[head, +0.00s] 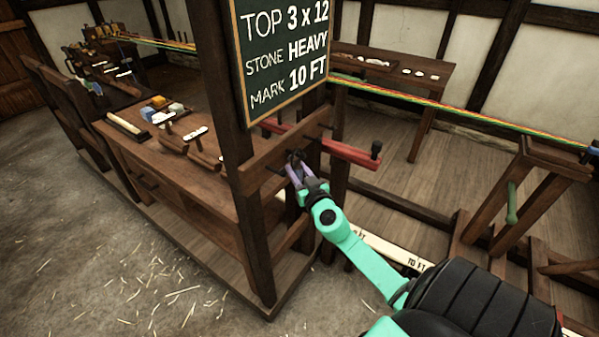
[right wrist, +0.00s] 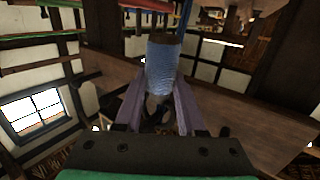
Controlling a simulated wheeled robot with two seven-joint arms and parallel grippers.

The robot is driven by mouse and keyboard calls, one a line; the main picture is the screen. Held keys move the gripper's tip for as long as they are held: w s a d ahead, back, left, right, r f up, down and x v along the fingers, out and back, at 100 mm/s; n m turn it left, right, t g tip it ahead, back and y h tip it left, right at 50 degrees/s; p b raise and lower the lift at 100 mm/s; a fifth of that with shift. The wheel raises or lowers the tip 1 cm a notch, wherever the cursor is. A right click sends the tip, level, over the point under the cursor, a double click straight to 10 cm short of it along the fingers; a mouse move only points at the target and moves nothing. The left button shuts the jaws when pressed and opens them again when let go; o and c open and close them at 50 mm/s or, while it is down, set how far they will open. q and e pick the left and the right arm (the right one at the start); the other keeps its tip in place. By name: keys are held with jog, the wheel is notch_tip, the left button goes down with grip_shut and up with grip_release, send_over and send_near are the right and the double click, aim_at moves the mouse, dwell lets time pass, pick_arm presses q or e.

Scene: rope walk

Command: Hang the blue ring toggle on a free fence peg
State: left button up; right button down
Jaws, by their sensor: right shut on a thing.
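My right gripper (head: 296,172) reaches up to the wooden fence rail (head: 262,168) below the chalkboard. In the right wrist view its purple fingers (right wrist: 160,105) are shut on the blue toggle (right wrist: 163,68), a blue, ribbed cylinder that stands out beyond the fingertips. In the head view the toggle is not clear; only a dark shape shows at the fingertips, close to the rail. I cannot tell whether it touches a peg. The fence pegs are hard to make out there. My left gripper is not in view.
A chalkboard (head: 283,50) hangs on the post above the rail. A red bar (head: 349,152) with a dark upright pin juts out to the right. A workbench (head: 160,160) with blocks and tools stands at the left. Colored strands (head: 450,110) stretch across the right side.

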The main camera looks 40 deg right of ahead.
jog(key=shift+a+f, duration=0.1)
jog(key=shift+c, duration=2.1)
grip_release()
jog(key=shift+f, duration=0.1)
jog(key=shift+s, duration=0.1)
jog(key=shift+s+a+f, duration=0.1)
jog(key=shift+s, duration=0.05)
jog(key=b+v, duration=0.5)
jog(key=v, duration=0.9)
jog(key=shift+d+r+b, duration=0.2)
jog(key=shift+r+b, duration=0.1)
jog(key=shift+r, duration=0.1)
